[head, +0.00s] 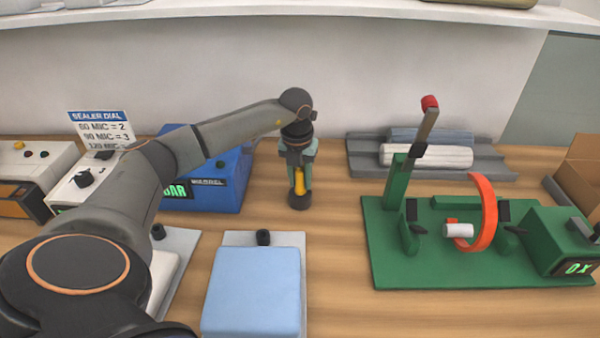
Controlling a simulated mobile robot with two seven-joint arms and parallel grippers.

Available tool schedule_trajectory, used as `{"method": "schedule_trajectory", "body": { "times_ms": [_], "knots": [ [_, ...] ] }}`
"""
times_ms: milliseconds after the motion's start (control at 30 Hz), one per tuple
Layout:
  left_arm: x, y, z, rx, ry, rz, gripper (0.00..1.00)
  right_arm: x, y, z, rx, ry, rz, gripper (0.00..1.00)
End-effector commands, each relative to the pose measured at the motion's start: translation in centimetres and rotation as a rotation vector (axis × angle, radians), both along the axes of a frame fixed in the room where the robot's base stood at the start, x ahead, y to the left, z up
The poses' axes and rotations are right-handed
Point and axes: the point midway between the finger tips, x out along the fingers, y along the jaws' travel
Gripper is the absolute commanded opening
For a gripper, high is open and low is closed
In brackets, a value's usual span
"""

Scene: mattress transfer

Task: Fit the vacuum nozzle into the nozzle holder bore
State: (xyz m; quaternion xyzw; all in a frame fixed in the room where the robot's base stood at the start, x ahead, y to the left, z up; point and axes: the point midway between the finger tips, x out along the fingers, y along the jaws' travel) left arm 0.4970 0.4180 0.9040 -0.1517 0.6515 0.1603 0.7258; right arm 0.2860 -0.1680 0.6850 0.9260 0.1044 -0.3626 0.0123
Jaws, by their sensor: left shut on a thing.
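My left gripper (298,165) reaches from the left, points down over the middle of the table, and is shut on a slim yellow piece (299,182), which seems to be the vacuum nozzle. A dark round part (299,201) shows directly below the yellow piece; I cannot tell whether it belongs to it or is a separate stand. The fingers hide part of the yellow piece. No bore can be made out clearly. A green fixture (383,265) at the right carries an orange ring (486,205) and a short white tube (458,230). My right gripper is not in view.
A blue box (222,180) stands behind my left arm. A light blue pad (252,290) lies in front on a grey plate (288,240). A red-tipped lever (428,125) rises from the green fixture. A white roll (426,155) lies behind it. Bare table (335,225) separates pad and fixture.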

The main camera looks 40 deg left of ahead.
Motion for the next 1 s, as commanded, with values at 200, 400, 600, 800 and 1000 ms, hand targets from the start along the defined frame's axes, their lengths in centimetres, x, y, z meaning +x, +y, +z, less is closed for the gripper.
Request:
{"method": "schedule_trajectory", "body": {
  "times_ms": [200, 400, 600, 800, 1000],
  "knots": [
    [0.0, 0.0, -0.4, 0.000, 0.000, 0.000, 0.00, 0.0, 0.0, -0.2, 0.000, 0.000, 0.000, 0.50],
    [0.0, 0.0, -0.3, 0.000, 0.000, 0.000, 0.55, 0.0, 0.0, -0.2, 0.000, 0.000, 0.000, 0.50],
    [0.0, 0.0, -0.3, 0.000, 0.000, 0.000, 0.70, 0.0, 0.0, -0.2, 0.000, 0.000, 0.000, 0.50],
    [0.0, 0.0, -0.2, 0.000, 0.000, 0.000, 0.70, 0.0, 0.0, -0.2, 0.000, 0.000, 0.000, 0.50],
    [-0.2, -0.1, 2.0, 0.000, -0.003, 0.000, 0.70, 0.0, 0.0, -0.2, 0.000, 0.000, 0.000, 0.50]
  ]
}}
